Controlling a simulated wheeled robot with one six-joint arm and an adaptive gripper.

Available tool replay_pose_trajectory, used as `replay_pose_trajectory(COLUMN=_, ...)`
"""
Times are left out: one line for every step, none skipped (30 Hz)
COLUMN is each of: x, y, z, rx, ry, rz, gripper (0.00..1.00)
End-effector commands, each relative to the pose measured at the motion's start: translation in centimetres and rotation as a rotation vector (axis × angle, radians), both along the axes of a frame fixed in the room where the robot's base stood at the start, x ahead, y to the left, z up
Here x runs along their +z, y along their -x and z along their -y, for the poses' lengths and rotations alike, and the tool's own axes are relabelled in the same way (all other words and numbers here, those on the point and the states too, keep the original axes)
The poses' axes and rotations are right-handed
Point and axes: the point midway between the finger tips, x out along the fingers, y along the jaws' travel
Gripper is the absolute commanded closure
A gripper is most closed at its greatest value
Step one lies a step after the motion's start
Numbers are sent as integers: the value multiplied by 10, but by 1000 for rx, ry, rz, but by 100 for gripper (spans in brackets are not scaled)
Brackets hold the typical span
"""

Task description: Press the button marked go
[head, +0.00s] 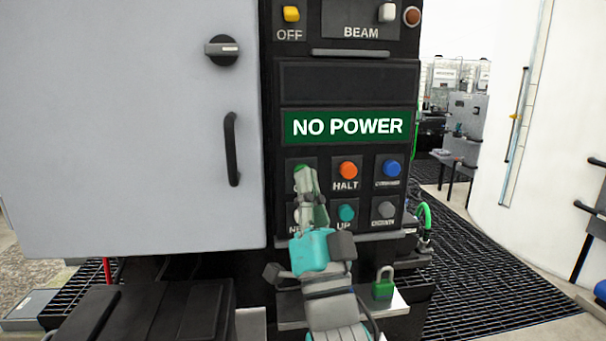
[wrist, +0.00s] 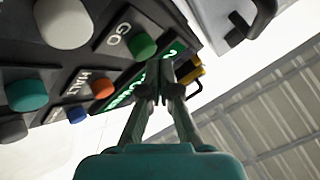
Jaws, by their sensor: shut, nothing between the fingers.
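The go button is a round green button on the black control panel. In the head view only a green edge of it (head: 299,168) shows, because my gripper (head: 304,172) is in front of it. In the wrist view the green button (wrist: 143,45) is plain beside its GO label, and it looks unpressed. My gripper (wrist: 160,78) is shut and empty, its fingertips close to the button and just beside it in that view. I cannot tell whether they touch the panel.
An orange HALT button (head: 348,170) and a blue button (head: 391,168) are to the right. A teal UP button (head: 346,213) and a grey button (head: 386,209) sit below. A green screen (head: 346,126) reads NO POWER. A grey cabinet door (head: 130,120) stands left; a green padlock (head: 383,284) is below.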

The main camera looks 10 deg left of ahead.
Motion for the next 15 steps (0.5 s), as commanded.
replay_pose_trajectory(x=0, y=3, z=1, rx=0, ry=0, rz=0, gripper=100)
replay_pose_trajectory(x=0, y=4, z=1, rx=0, ry=0, rz=0, gripper=100)
replay_pose_trajectory(x=0, y=5, z=1, rx=0, ry=0, rz=0, gripper=100)
replay_pose_trajectory(x=0, y=5, z=1, rx=0, ry=0, rz=0, gripper=100)
replay_pose_trajectory(x=0, y=6, z=2, rx=0, ry=0, rz=0, gripper=100)
replay_pose_trajectory(x=0, y=6, z=2, rx=0, ry=0, rz=1, gripper=100)
replay_pose_trajectory(x=0, y=6, z=2, rx=0, ry=0, rz=1, gripper=100)
replay_pose_trajectory(x=0, y=6, z=2, rx=0, ry=0, rz=1, gripper=100)
replay_pose_trajectory(x=0, y=6, z=2, rx=0, ry=0, rz=1, gripper=100)
replay_pose_trajectory(x=0, y=6, z=2, rx=0, ry=0, rz=1, gripper=100)
replay_pose_trajectory(x=0, y=6, z=2, rx=0, ry=0, rz=1, gripper=100)
replay_pose_trajectory(x=0, y=6, z=2, rx=0, ry=0, rz=1, gripper=100)
replay_pose_trajectory(x=0, y=6, z=2, rx=0, ry=0, rz=1, gripper=100)
replay_pose_trajectory(x=0, y=7, z=2, rx=0, ry=0, rz=1, gripper=100)
replay_pose_trajectory(x=0, y=9, z=3, rx=0, ry=0, rz=1, gripper=100)
